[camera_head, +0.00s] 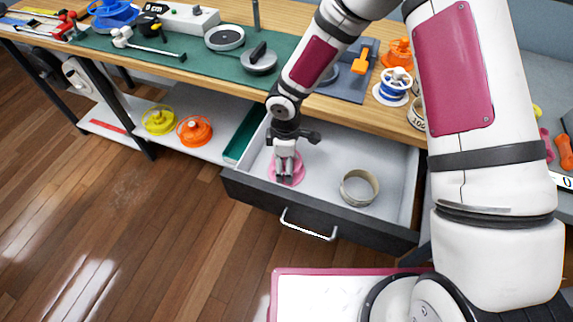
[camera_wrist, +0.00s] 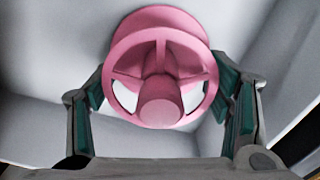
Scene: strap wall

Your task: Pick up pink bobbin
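The pink bobbin (camera_head: 290,169) stands in the open drawer, in its left part, partly hidden behind my gripper in the head view. In the wrist view the pink bobbin (camera_wrist: 160,75) shows its spoked rim and round hub, close in front of the camera. My gripper (camera_head: 285,178) is lowered into the drawer over the bobbin. In the wrist view my gripper (camera_wrist: 165,95) has its two green-padded fingers apart, one on each side of the bobbin. The fingers look spread; whether the right pad touches the rim I cannot tell.
The open drawer (camera_head: 327,147) also holds a tan ring-shaped roll (camera_head: 359,187) to the right. Yellow (camera_head: 159,119) and orange (camera_head: 194,130) bobbins lie on the shelf at left. The workbench above carries tools, a blue-and-white spool (camera_head: 393,87) and a green mat (camera_head: 180,45).

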